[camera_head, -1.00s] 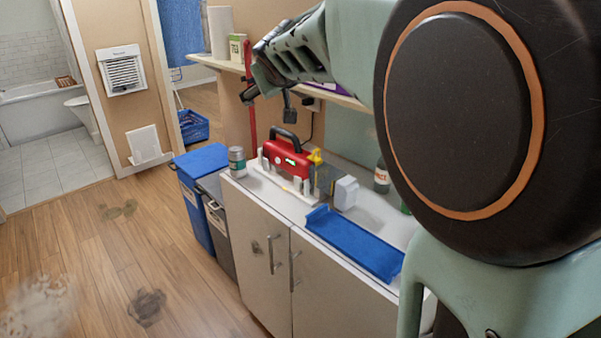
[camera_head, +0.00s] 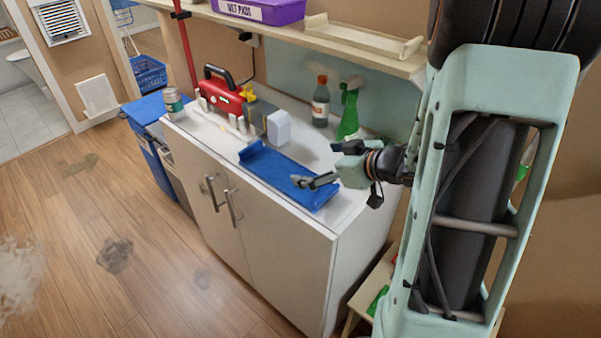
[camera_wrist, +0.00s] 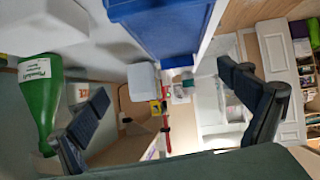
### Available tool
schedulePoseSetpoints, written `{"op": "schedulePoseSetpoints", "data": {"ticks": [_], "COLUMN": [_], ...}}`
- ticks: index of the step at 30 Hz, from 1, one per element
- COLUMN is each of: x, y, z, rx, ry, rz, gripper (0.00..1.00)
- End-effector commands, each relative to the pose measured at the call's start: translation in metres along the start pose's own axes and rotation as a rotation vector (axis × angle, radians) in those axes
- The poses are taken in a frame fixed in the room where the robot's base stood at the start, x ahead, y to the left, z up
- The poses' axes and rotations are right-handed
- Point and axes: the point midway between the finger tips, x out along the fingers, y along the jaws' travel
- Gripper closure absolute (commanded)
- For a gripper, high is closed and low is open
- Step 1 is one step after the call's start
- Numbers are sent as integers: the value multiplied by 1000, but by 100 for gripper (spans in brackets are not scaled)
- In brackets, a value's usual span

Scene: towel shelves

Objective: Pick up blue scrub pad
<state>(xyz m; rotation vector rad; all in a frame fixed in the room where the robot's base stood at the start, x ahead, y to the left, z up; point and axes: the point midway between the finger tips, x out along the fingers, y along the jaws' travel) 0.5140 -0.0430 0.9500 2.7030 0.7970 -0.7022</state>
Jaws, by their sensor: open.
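I cannot make out a distinct blue scrub pad in these frames. The large blue piece on the counter is a shallow tray (camera_head: 268,167) with a raised left end; its blue underside or edge fills the top of the wrist view (camera_wrist: 168,28). My gripper (camera_head: 318,164) is open and empty, above or beside the tray's right part; one finger overlaps the tray in the head view. In the wrist view my gripper (camera_wrist: 164,86) has its dark fingers spread wide with nothing between them.
A shelf (camera_head: 345,58) above carries a purple bin (camera_head: 262,10). Blue bins (camera_head: 150,108) stand left.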

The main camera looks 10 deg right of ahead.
Motion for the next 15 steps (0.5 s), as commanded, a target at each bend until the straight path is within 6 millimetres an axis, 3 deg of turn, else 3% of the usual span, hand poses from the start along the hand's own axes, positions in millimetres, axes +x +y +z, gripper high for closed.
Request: {"op": "schedulePoseSetpoints", "data": {"ticks": [6,15], "x": [-8,36], "y": [-26,-31], "z": [13,13], "rx": [62,62], "ry": [36,38], "rz": [-71,-76], "gripper": [4,4]}}
